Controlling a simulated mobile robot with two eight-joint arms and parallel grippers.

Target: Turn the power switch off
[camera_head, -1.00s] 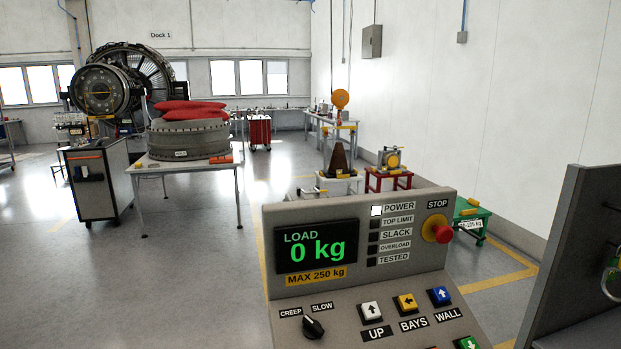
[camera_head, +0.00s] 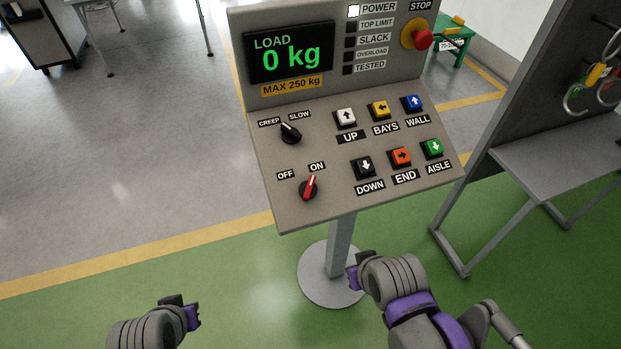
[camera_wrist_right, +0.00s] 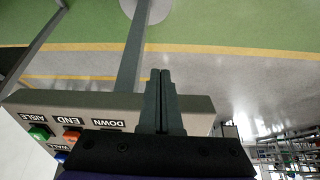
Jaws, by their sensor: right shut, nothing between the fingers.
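The power switch (camera_head: 309,187) is a red-handled rotary knob at the lower left of the grey control panel (camera_head: 320,215). Its handle points up towards the ON label, with OFF to the upper left. The POWER lamp (camera_head: 353,11) is lit white. In the right wrist view, my right gripper (camera_wrist_right: 160,75) is shut and empty. Its fingers overlap the panel's lower edge (camera_wrist_right: 196,104), close to the DOWN label; I cannot tell how far they are from it. The switch cannot be seen in that view.
A black CREEP/SLOW knob (camera_head: 290,133) sits above the power switch. Several push buttons, such as DOWN (camera_head: 365,167), lie to its right. The red STOP button (camera_head: 423,39) is at the upper right. A grey bench (camera_head: 560,150) stands at right.

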